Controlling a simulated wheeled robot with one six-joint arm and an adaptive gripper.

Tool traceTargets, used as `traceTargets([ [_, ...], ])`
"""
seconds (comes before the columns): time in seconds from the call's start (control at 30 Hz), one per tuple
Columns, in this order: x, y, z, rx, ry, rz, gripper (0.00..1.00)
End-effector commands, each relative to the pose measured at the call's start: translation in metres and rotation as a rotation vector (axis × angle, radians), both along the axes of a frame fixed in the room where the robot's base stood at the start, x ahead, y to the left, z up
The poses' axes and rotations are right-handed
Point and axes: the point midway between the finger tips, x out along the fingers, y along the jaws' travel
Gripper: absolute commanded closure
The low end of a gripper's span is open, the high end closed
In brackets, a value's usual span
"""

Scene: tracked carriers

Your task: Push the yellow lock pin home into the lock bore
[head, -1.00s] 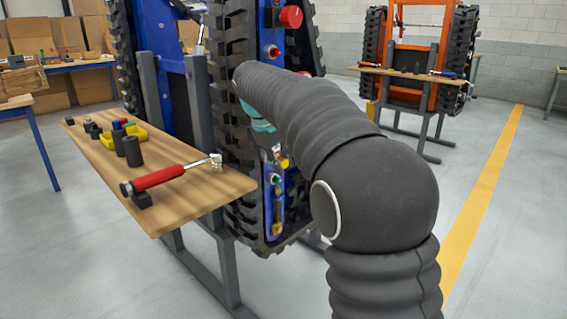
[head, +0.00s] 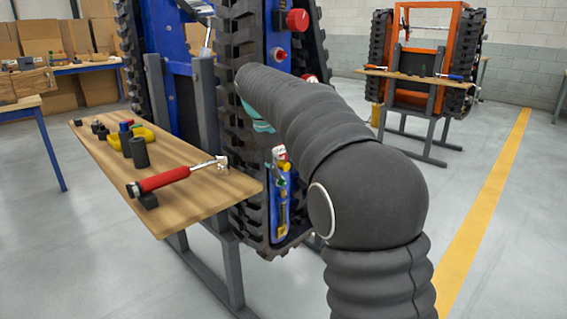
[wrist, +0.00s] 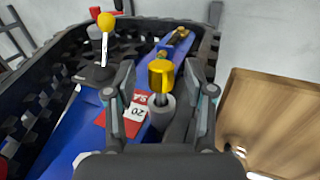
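In the wrist view the yellow lock pin (wrist: 161,76) stands with its thick head up. Its thin grey shank goes down into a round grey collar (wrist: 161,112), which looks like the lock bore. Part of the shank shows between head and collar. My gripper (wrist: 160,66) is open, with one finger on each side of the pin and gaps between the fingers and the head. In the head view my arm hides the gripper's fingers; only a teal part of it (head: 263,127) shows beside the track.
A yellow-knobbed lever (wrist: 106,24) rises left of the pin, and a red-and-white label (wrist: 131,116) lies on the blue frame. Black track (head: 235,130) stands close to my arm. A wooden bench (head: 185,216) holds a red-handled wrench (head: 165,179) and several small parts.

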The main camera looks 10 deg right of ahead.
Motion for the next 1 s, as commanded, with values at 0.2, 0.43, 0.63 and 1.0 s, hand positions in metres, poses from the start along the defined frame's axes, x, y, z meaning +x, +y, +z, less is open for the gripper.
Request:
traceTargets([
  [0.2,0.001,0.001,0.001,0.001,-0.004,0.001,0.46],
  [0.43,-0.003,0.008,0.022,0.003,-0.011,0.004,0.46],
  [0.63,-0.012,0.022,0.060,0.003,-0.012,0.007,0.46],
  [1.0,-0.025,0.035,0.107,0.002,-0.006,0.003,0.46],
])
